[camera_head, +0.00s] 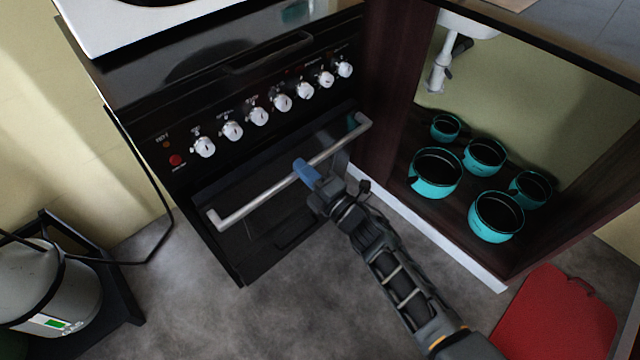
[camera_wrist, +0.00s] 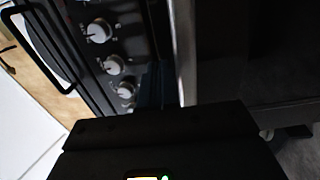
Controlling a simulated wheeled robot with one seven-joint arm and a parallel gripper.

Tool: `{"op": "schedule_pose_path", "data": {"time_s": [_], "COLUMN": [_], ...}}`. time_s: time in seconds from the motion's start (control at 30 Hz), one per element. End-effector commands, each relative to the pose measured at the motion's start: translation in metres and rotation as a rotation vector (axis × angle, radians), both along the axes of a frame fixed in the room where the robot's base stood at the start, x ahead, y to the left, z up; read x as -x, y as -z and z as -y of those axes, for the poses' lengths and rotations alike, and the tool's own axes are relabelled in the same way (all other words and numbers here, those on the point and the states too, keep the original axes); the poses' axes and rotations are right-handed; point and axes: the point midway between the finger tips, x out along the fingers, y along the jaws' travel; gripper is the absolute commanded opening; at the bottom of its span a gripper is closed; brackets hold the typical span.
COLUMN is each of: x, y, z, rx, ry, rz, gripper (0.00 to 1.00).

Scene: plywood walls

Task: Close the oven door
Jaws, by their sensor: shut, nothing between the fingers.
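The black oven (camera_head: 225,95) stands at the upper left of the head view. Its door (camera_head: 265,215) carries a long silver handle (camera_head: 250,205) and looks tilted partly open below the knob panel; the exact angle is hard to tell. My gripper (camera_head: 307,174), with blue fingertips, is shut and empty. Its tips are at the middle of the handle, touching it or very close. In the wrist view, the handle (camera_wrist: 183,50) runs down the middle, with white knobs (camera_wrist: 115,64) to its left.
An open cabinet right of the oven holds several teal pots (camera_head: 435,175). A red object (camera_head: 558,318) lies on the floor at lower right. A grey gas cylinder (camera_head: 45,285) stands at left. The grey floor (camera_head: 215,310) before the oven is clear.

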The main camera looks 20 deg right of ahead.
Motion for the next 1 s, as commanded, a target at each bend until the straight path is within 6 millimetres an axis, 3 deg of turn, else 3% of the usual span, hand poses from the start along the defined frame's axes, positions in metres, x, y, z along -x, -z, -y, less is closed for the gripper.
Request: {"op": "schedule_pose_path", "data": {"time_s": [0.2, 0.7, 1.0], "x": [-0.023, -0.031, -0.074], "y": [-0.002, -0.005, -0.013], "z": [-0.008, -0.01, -0.024], "rx": [-0.001, 0.0, 0.034], "ry": [0.0, 0.0, -0.001], "rz": [-0.001, -0.004, -0.106], "gripper": [0.0, 0.0, 0.0]}}
